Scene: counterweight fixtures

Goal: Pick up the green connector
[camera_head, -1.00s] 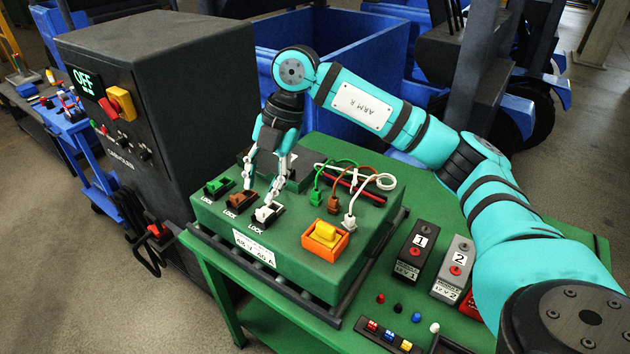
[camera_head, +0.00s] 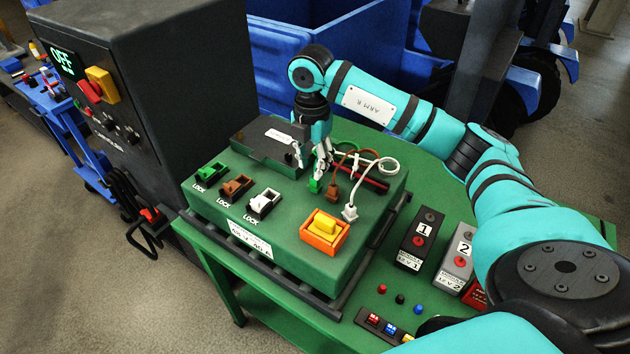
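The green connector (camera_head: 315,186) stands on top of the green box (camera_head: 285,225), at the left end of a row of plugs with cables. My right gripper (camera_head: 311,168) hangs just above and behind it, with its pale fingers spread apart. One finger is close to the connector's upper part and partly hides it and its green cable; I cannot tell whether they touch. The brown connector (camera_head: 332,193) and the white connector (camera_head: 349,212) stand to its right. My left gripper is not in view.
Green, brown and white lock sockets (camera_head: 236,186) line the box's left side. An orange-framed yellow switch (camera_head: 324,229) is at the front. A dark block (camera_head: 265,146) lies behind. Modules 1 (camera_head: 418,238) and 2 (camera_head: 456,262) stand on the table at right.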

